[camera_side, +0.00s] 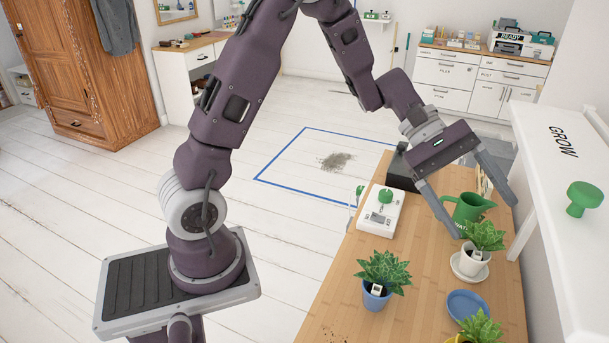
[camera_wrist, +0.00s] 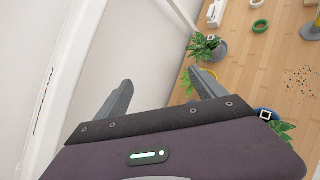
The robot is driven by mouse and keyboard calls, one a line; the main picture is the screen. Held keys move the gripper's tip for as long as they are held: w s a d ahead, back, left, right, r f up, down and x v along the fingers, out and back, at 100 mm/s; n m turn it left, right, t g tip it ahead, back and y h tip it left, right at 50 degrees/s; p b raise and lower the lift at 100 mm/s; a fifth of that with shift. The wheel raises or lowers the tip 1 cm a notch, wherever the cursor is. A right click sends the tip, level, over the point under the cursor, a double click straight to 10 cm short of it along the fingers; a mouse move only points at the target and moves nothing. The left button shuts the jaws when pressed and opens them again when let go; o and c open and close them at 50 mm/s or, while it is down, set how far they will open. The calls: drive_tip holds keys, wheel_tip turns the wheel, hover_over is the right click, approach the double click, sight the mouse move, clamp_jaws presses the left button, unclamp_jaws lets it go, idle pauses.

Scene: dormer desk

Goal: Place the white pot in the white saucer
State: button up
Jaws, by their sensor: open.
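The white pot (camera_side: 474,264), with a leafy green plant (camera_side: 485,236) and a small pale tag, stands upright in the side view. Its base is within the rim of the white saucer (camera_side: 457,272), and it appears to rest in it. My gripper (camera_side: 487,218) is open, with its fingers apart above and around the plant's upper left; nothing is held between them. In the wrist view my gripper (camera_wrist: 161,80) is also open and empty, facing a pale wall. I cannot make out the white pot or its saucer there.
A green watering can (camera_side: 468,207) stands close behind the white pot. A blue saucer (camera_side: 466,305) is empty in front. A blue pot (camera_side: 376,300) with a plant is to the left, near a white scale (camera_side: 380,213). A white shelf (camera_side: 560,200) edges the right side.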

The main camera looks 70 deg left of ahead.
drive_tip(key=s+a+r+m+y, duration=0.1)
drive_tip(key=s+r+m+y, duration=0.3)
drive_tip(key=s, duration=0.6)
drive_tip(key=s+a+r+m+y, duration=0.1)
drive_tip(key=s+r+m+y, duration=0.15)
drive_tip(key=s+m, duration=0.55)
drive_tip(key=s+a+m+t+y, duration=0.1)
drive_tip(key=s+a+t+y, duration=0.2)
drive_tip(key=s+a, duration=0.4)
drive_tip(key=shift+s+a+f+y, duration=0.3)
drive_tip(key=shift+s+y, duration=0.2)
drive_tip(key=shift+y, duration=0.35)
